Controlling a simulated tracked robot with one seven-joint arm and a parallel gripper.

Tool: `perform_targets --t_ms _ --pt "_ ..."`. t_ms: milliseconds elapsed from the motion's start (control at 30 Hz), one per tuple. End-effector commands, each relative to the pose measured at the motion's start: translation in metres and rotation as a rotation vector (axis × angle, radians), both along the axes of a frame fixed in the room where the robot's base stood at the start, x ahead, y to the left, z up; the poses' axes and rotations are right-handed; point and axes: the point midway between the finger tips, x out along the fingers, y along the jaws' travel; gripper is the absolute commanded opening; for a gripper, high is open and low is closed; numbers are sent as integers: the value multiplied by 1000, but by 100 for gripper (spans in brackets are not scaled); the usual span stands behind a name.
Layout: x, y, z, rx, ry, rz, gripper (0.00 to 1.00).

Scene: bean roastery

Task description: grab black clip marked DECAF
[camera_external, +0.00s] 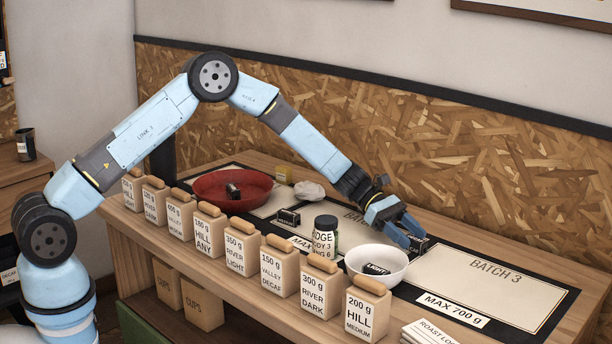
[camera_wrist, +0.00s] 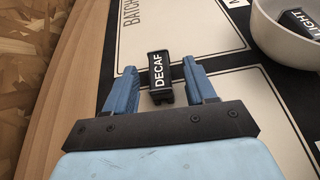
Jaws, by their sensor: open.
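The black clip marked DECAF (camera_wrist: 157,78) lies on the counter near the edge of a pale batch mat, its white lettering facing up in the wrist view. My gripper (camera_wrist: 160,70) is open, one blue finger on each side of the clip with a gap showing on both sides. In the external view my gripper (camera_external: 414,240) is low over the far side of the counter, beyond the white bowl. The clip (camera_external: 420,244) is partly hidden there by the fingers.
The white bowl (camera_external: 399,275) holds a black clip (camera_wrist: 300,23) marked LIGHT. A dark jar (camera_external: 326,233), another black clip (camera_external: 288,217) and a red bowl (camera_external: 215,201) with a clip stand left. Labelled sacks (camera_external: 241,252) line the front. The BATCH 3 mat (camera_external: 495,285) is bare.

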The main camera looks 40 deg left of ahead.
Motion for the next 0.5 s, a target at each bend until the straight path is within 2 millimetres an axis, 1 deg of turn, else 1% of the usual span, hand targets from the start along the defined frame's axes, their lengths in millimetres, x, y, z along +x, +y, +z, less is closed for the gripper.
perform_targets --t_ms 33,100,200,467,500 --pt "0 -8 -5 0 2 -4 55" --pt "0 -17 -8 0 0 -3 55" --pt "0 -26 -12 0 0 -1 55" --pt "0 -28 -13 1 1 0 55" --pt "0 -28 -13 1 1 0 52"
